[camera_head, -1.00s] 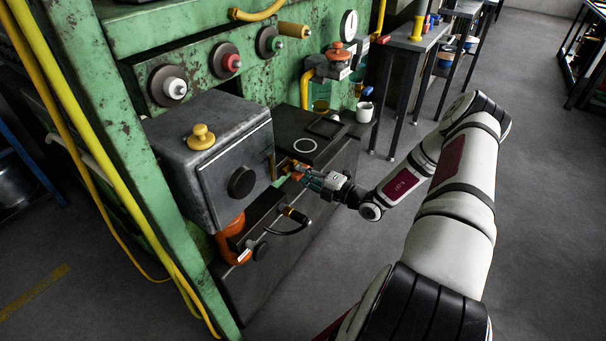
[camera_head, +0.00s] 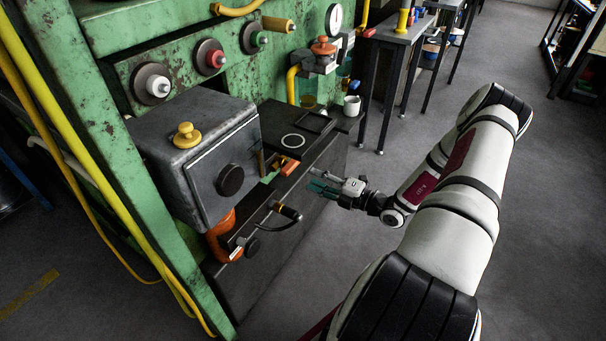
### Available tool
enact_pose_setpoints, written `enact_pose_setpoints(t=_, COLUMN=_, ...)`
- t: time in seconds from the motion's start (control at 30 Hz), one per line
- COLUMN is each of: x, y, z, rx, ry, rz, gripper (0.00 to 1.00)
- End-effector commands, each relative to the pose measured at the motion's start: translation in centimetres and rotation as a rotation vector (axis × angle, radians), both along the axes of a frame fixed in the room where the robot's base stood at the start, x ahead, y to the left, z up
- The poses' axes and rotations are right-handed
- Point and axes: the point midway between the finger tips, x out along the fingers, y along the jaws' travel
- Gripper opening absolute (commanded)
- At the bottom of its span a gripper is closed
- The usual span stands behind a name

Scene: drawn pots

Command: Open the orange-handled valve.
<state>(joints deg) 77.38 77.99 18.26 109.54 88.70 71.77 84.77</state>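The orange-handled valve (camera_head: 323,48) sits on the yellow pipe at the right end of the green machine, beside a round white gauge. Its orange knob is on top and nothing touches it. My gripper (camera_head: 318,184) has teal fingers that look apart, with nothing visible between them. It hangs in front of the dark ledge, to the right of a small orange block (camera_head: 290,168) and well below the valve. It touches neither.
A grey box with a yellow knob (camera_head: 186,135) juts out on the left. A black curved handle (camera_head: 288,212) sticks out from the ledge (camera_head: 322,160). A white mug (camera_head: 351,106) stands at the ledge's far end. Open floor lies to the right.

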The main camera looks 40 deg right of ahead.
Motion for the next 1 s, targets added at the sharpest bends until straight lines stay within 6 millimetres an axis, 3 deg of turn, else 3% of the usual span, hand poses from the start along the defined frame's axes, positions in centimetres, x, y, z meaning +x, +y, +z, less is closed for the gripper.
enact_pose_setpoints(t=0.1, x=-1.6, y=-0.6, z=0.0, rx=0.0, ry=0.0, rz=-0.001, gripper=0.37)
enact_pose_setpoints(t=0.3, x=-2.7, y=-1.0, z=0.0, rx=0.0, ry=0.0, rz=0.0, gripper=0.37)
enact_pose_setpoints(t=1.0, x=-2.8, y=-1.0, z=0.0, rx=0.0, ry=0.0, rz=0.0, gripper=0.37)
